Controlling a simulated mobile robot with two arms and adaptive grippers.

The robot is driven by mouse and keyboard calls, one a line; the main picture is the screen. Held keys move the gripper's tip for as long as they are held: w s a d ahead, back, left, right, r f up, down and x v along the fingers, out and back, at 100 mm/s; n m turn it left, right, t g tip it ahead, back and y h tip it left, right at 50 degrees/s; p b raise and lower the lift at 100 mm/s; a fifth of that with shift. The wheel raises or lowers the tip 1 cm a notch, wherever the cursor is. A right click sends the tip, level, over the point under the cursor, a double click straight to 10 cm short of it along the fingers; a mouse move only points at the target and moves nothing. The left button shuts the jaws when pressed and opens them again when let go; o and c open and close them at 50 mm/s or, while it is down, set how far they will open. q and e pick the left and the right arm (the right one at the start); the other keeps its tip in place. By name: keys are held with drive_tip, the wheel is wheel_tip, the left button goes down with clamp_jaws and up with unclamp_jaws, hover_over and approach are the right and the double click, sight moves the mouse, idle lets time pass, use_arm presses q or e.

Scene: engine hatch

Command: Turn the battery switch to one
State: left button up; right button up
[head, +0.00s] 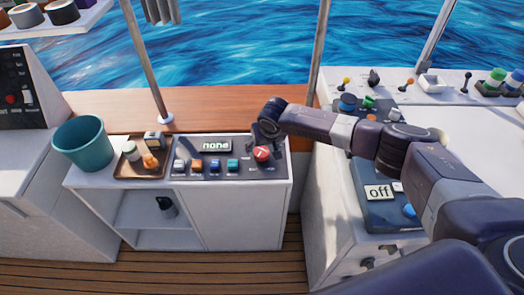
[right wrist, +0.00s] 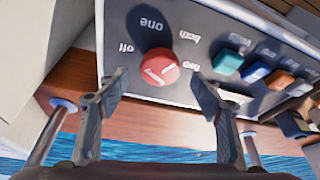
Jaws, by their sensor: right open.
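The battery switch is a round red knob (head: 262,153) at the right end of a dark panel (head: 246,172) on a white cabinet. The knob (right wrist: 159,68) also shows in the right wrist view, with a white mark whose exact pointing I cannot tell. Upside-down labels "off", "one" and "both" stand around it, plus one I cannot read surely. The panel's display (head: 216,145) reads "none". My right gripper (right wrist: 158,92) is open, its fingers at either side of the knob in that view, with no contact visible. In the head view it is just above the knob. My left gripper is out of view.
Several coloured switches (head: 215,165) line the panel left of the knob. A brown tray (head: 124,171) with small items and a teal bucket (head: 83,143) stand further left. Another panel (head: 372,210) with an "off" display is at right, partly behind my right arm.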

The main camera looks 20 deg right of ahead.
sight(262, 152)
drive_tip(key=shift+x, duration=2)
drive_tip(key=c, duration=1.2)
drive_tip(key=shift+o, duration=0.2)
